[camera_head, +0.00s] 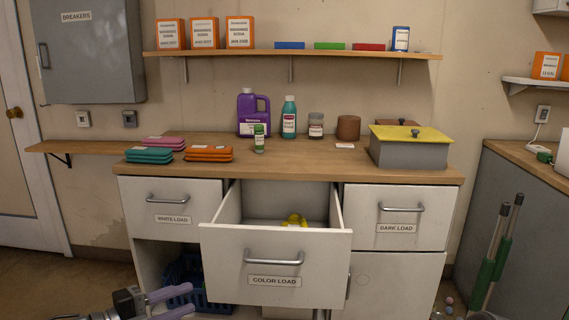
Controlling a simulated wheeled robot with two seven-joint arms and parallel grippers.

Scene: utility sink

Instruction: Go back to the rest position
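My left gripper (189,298) shows at the bottom left of the head view, low in front of the cabinet. Its two pale purple fingers are apart and nothing shows between them. The middle drawer (275,267), labelled "COLOR LOAD", is pulled open. A yellow item (294,220) lies inside it, partly hidden by the drawer front. The gripper is to the left of this drawer and below its handle (273,258), apart from it. My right gripper cannot be made out.
The "WHITE LOAD" drawer (172,208) and "DARK LOAD" drawer (396,217) are shut. A blue crate (188,284) stands in the open bay behind my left gripper. Bottles, including a purple jug (249,116), and a grey box with a yellow lid (410,146) stand on the counter.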

